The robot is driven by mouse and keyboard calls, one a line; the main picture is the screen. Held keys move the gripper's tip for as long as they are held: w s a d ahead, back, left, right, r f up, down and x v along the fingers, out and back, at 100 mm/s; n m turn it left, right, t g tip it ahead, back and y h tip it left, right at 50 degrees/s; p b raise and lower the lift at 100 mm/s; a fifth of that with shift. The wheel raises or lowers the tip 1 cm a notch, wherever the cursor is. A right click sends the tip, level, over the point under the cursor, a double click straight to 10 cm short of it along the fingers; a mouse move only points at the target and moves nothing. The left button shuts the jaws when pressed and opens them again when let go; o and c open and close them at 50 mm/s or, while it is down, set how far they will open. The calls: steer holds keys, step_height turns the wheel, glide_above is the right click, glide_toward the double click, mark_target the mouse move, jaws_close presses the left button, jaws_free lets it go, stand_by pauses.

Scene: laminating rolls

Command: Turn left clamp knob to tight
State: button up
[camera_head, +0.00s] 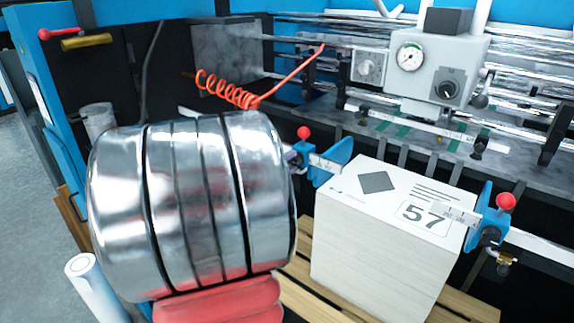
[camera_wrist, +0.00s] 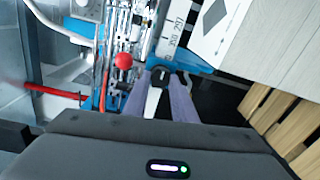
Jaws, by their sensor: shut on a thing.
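The left clamp (camera_head: 330,163) is blue with a red ball (camera_head: 304,132) on top. It sits on the scale rail at the left edge of the paper stack (camera_head: 385,240). In the wrist view the clamp (camera_wrist: 190,62) is just beyond my fingertips, and its red ball (camera_wrist: 124,61) is to their left. My gripper (camera_wrist: 160,82) has its purplish fingers shut on the left clamp knob, which is mostly hidden between them. Its turn position cannot be read. In the head view only a bit of my gripper (camera_head: 292,156) shows beside the clamp.
The right clamp (camera_head: 487,225), with its own red ball and a brass knob (camera_head: 504,260) below, stands at the stack's right edge. The stack rests on a wooden pallet (camera_head: 300,285). A grey gauge box (camera_head: 435,65) and rails lie behind. An orange coiled hose (camera_head: 225,90) hangs at left.

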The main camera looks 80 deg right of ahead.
steer(key=shift+f, duration=0.2)
steer(key=o, duration=1)
steer(key=shift+r, duration=0.1)
steer(key=shift+o, duration=0.2)
steer(key=v, duration=1.3)
steer(key=shift+w+a, duration=0.2)
steer(key=shift+a, duration=0.2)
